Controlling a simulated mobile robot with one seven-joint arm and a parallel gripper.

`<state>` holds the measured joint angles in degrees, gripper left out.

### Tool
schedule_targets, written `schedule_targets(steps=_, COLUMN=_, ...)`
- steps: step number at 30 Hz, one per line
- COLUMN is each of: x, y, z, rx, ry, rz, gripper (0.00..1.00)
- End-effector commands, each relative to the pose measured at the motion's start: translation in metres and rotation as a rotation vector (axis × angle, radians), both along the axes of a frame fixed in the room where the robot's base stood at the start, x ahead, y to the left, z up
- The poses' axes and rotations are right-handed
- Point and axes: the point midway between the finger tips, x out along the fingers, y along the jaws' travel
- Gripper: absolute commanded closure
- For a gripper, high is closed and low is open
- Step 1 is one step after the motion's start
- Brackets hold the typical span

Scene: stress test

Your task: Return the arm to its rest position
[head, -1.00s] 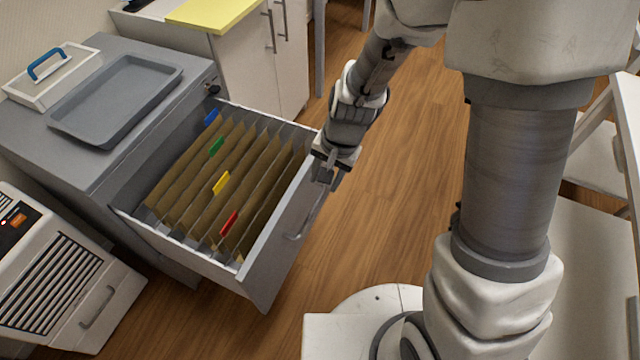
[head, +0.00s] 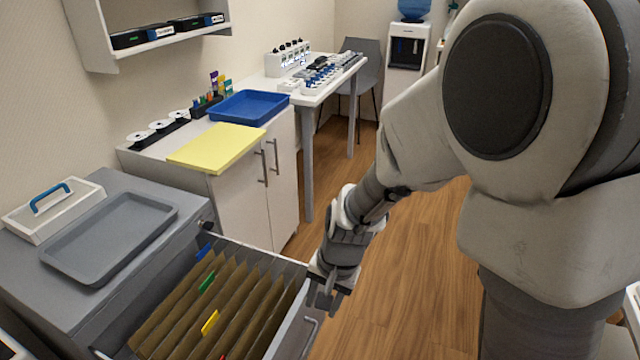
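My gripper (head: 323,299) hangs at the end of my arm in the head view, pointing down. It is beside the front right corner of an open file drawer (head: 296,316), near its handle (head: 307,338). Nothing shows in its grip. Its fingers are small and dark here, and I cannot tell the gap between them or whether they touch the drawer. My upper arm (head: 415,135) fills much of the right side.
The drawer of the grey cabinet (head: 190,232) is pulled out, with brown folders (head: 225,308) inside. A grey tray (head: 110,235) lies on top. Behind stand a white cupboard (head: 245,185) with a blue tray (head: 248,105) and a white table (head: 318,95). The wooden floor (head: 420,260) is clear.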

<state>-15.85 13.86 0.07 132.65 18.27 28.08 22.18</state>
Motion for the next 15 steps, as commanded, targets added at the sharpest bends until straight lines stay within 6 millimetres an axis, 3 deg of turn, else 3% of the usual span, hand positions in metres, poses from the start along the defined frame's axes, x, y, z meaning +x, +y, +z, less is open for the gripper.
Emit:
schedule_targets(steps=5, x=0.000, y=-0.006, z=0.016, rx=0.001, ry=-0.029, rz=0.019, gripper=0.55)
schedule_targets(steps=15, x=-0.021, y=-0.051, z=0.108, rx=-0.039, ry=-0.201, rz=0.153, gripper=0.55)
